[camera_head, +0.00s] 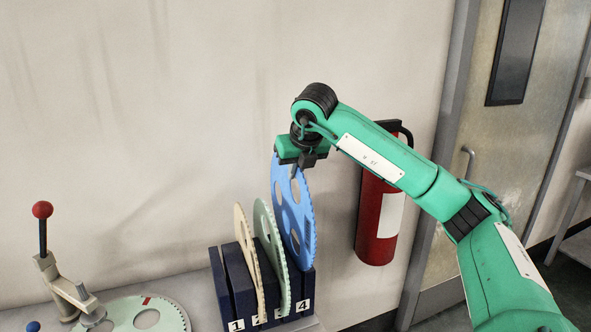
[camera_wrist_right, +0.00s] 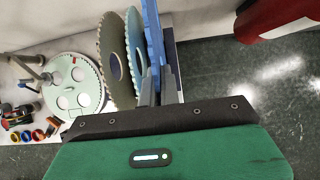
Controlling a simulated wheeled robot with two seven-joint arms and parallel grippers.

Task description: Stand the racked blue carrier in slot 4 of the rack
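The blue carrier (camera_head: 293,222) is a toothed disc with holes, standing on edge at the right end of the dark blue rack (camera_head: 218,285). Its lower edge is down at the block by the label 4, but I cannot tell how deep it sits. My right gripper (camera_head: 302,163) is at its top edge. In the right wrist view the fingers (camera_wrist_right: 158,92) lie on either side of the blue carrier (camera_wrist_right: 153,38) and appear shut on it. A pale green carrier (camera_head: 267,238) and a beige carrier (camera_head: 247,250) stand in the rack to its left. My left gripper is not in view.
A pale green disc (camera_head: 165,318) lies flat at the left, beside a lever (camera_head: 42,235) with a red knob. A red fire extinguisher (camera_head: 379,215) hangs on the wall right of the rack. Several small coloured rings (camera_wrist_right: 38,134) show in the right wrist view.

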